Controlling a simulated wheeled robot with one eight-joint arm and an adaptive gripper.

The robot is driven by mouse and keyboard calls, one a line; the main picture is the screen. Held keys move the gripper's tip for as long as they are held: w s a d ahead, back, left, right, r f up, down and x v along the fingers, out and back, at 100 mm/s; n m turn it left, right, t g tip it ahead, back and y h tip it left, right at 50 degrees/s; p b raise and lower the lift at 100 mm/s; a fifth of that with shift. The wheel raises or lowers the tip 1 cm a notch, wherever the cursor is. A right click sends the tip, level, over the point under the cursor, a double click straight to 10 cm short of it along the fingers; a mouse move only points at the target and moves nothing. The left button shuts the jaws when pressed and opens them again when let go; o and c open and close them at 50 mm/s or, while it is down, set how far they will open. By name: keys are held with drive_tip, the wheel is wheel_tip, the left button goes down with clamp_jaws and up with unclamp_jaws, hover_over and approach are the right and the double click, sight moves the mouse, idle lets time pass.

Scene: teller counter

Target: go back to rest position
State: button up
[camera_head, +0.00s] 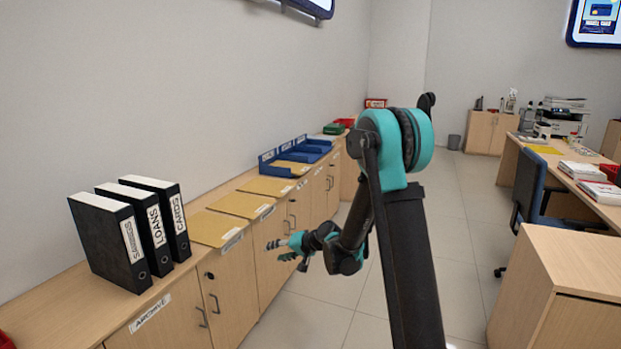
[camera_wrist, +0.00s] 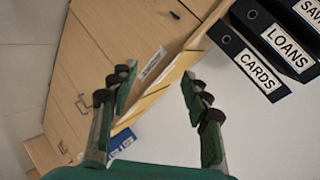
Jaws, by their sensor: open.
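My gripper (camera_head: 284,249) is at the end of my arm, in front of the low wooden cabinets in the head view. It points left toward the cabinet row and is apart from it. In the wrist view my gripper (camera_wrist: 155,85) has its two fingers spread wide, with nothing between them. Three black binders stand upright on the cabinet top (camera_head: 60,312): the CARDS binder (camera_head: 172,215), the LOANS binder (camera_head: 150,230) and another binder (camera_head: 110,245). The CARDS binder (camera_wrist: 250,62) and the LOANS binder (camera_wrist: 285,45) also show in the wrist view.
Yellow folders (camera_head: 217,228) lie in a row on the cabinet top, with blue trays (camera_head: 300,155) beyond. A wooden desk (camera_head: 565,275) is at the right, with a dark chair (camera_head: 527,190) behind it. The tiled floor (camera_head: 465,235) between is clear.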

drive_tip(key=s+d+f+g+h, duration=0.1)
drive_tip(key=s+d+h, duration=0.9)
drive_tip(key=s+d, duration=2)
drive_tip(key=shift+s+d+g, duration=0.3)
drive_tip(key=shift+s, duration=0.5)
drive_tip(key=shift+w, duration=0.1)
